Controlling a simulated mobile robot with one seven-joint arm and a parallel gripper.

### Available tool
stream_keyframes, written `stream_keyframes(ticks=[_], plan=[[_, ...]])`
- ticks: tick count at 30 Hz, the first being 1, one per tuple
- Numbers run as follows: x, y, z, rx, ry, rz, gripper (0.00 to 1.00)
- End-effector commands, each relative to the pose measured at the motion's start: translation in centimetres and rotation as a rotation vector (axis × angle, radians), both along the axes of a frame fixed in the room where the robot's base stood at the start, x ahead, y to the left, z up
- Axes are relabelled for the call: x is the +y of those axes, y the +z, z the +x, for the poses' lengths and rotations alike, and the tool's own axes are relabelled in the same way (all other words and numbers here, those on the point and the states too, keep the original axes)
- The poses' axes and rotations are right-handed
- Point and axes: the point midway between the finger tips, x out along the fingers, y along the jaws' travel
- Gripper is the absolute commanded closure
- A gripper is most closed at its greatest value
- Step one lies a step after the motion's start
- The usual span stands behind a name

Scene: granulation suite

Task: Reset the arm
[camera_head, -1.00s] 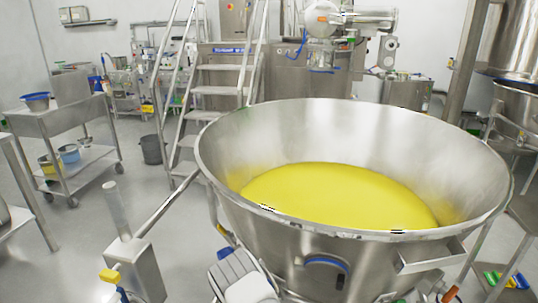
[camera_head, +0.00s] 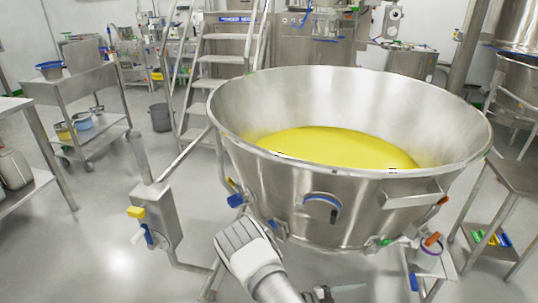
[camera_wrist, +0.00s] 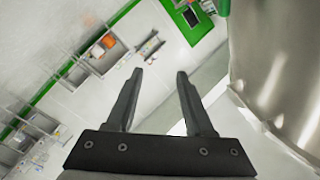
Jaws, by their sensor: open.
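My gripper (camera_wrist: 160,72) shows in the wrist view with its two dark fingers spread apart and nothing between them. It is open and empty. To its right in that view is a large curved metal surface (camera_wrist: 285,70), apart from the fingers. In the head view, part of my white and grey arm (camera_head: 250,255) shows low in the middle, in front of the large steel bowl (camera_head: 280,190). I cannot clearly make out my gripper in the head view.
The wide steel bowl holds yellow material (camera_head: 340,148) and stands on a wheeled frame. A steel post box (camera_head: 157,215) stands to its left. A steel table (camera_head: 505,180) is at the right, a cart (camera_head: 85,90) at the left, and steps (camera_head: 222,85) behind. Open floor lies front left.

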Motion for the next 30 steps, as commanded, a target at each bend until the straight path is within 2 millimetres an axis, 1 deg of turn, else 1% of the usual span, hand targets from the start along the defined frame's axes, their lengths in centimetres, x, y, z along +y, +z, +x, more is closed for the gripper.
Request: stream_keyframes(ticks=[1,2,3,8,14,21,30], plan=[[0.0,0.0,0.0,0.000,0.000,0.000,0.47],[0.1,0.5,0.1,-0.028,-0.013,0.014,0.47],[0.2,1.5,0.2,-0.090,-0.047,0.046,0.47],[0.7,4.5,0.1,-0.318,-0.166,0.148,0.47],[1.4,8.8,-0.5,-0.654,-0.356,0.276,0.47],[2.4,14.2,-1.8,-1.080,-0.619,0.396,0.47],[3.8,20.7,-3.9,-1.593,-0.983,0.475,0.47]])
